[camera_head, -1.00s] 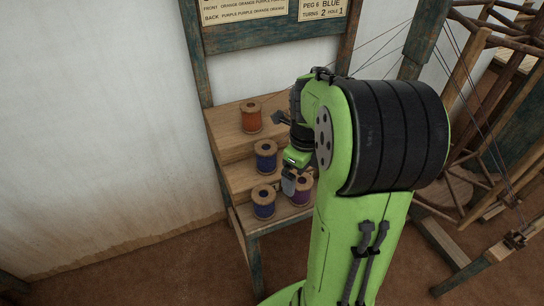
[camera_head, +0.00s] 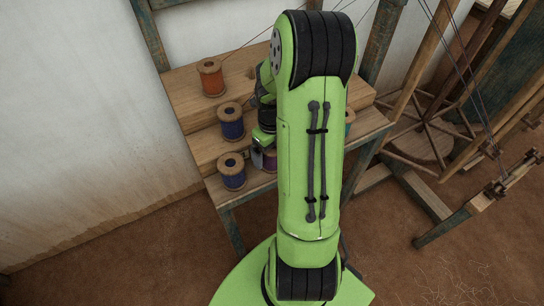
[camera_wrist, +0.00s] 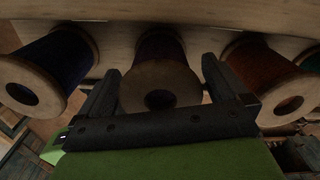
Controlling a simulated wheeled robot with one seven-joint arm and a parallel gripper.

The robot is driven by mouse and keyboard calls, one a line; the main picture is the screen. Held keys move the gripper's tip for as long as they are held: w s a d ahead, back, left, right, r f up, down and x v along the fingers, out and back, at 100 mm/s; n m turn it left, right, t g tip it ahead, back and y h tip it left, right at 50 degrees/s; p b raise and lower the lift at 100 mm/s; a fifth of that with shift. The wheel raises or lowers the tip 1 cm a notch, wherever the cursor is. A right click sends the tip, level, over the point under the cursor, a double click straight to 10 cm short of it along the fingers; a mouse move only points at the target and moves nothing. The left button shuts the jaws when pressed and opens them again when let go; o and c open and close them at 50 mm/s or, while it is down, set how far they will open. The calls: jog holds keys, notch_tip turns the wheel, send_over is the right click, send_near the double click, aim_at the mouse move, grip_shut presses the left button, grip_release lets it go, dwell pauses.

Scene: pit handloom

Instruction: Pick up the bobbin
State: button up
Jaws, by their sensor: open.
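In the wrist view my gripper (camera_wrist: 160,72) is open, with one finger on each side of a dark purple bobbin (camera_wrist: 158,88) with a pale wooden end. The bobbin faces the camera end-on; whether the fingers touch it I cannot tell. In the head view a sliver of the purple bobbin (camera_head: 270,161) shows on the lowest step of the rack, mostly hidden by my gripper (camera_head: 262,155) and arm. A blue bobbin (camera_head: 232,174) stands just left of it and also shows in the wrist view (camera_wrist: 62,62).
The stepped wooden rack (camera_head: 190,100) also holds an orange bobbin (camera_head: 212,78) and another blue bobbin (camera_head: 231,122). In the wrist view a reddish-orange bobbin (camera_wrist: 262,68) is close to the right finger, with a green one (camera_wrist: 288,106) beyond. The loom frame (camera_head: 440,150) stands at right.

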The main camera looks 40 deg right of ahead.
notch_tip(320, 180, down, 2)
jog(key=shift+d+f, duration=0.1)
jog(key=shift+f, duration=0.05)
